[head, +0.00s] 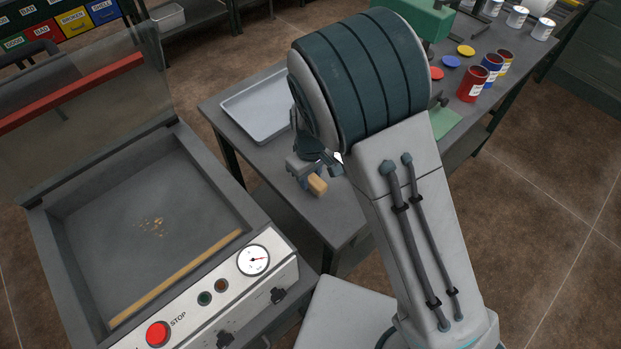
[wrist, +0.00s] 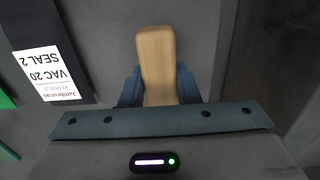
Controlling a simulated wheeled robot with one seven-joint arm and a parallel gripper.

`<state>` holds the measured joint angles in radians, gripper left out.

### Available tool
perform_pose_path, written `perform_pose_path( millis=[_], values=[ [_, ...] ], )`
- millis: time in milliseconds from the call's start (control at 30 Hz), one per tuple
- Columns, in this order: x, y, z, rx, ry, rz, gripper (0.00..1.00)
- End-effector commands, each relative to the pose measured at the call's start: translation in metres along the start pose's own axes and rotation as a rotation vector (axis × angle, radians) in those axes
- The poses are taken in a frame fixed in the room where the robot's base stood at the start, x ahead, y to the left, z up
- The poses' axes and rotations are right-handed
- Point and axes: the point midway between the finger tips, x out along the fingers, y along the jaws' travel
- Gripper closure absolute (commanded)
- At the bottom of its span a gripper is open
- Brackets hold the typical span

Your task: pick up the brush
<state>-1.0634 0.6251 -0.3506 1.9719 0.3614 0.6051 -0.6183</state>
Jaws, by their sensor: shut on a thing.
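The brush shows as a pale wooden handle (wrist: 157,60) in the wrist view, standing between the two dark blue fingers of my gripper (wrist: 159,88). The fingers are shut on it, one on each side. In the head view the brush (head: 317,186) is a small wooden piece by my gripper (head: 308,170), over the near left part of the grey table. My arm hides much of the gripper there. I cannot make out bristles in either view, nor whether the brush touches the table.
A grey tray (head: 258,108) lies on the table (head: 345,222) behind my gripper. A machine chamber (head: 105,235) with yellow crumbs (head: 153,227) and a raised clear lid stands left. Paint cans (head: 473,84) stand at the back right. A printed label (wrist: 47,73) lies left in the wrist view.

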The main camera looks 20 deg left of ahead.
Motion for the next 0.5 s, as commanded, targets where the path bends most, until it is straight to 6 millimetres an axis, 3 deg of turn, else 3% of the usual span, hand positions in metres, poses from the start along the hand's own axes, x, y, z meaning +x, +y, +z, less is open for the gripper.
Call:
perform_pose_path(
  millis=[167, 500],
  values=[
    [-0.027, 0.0, -0.001, -0.002, 0.007, 0.001, 0.95],
    [-0.066, 0.005, 0.062, 0.002, 0.005, 0.0, 0.95]
  ],
)
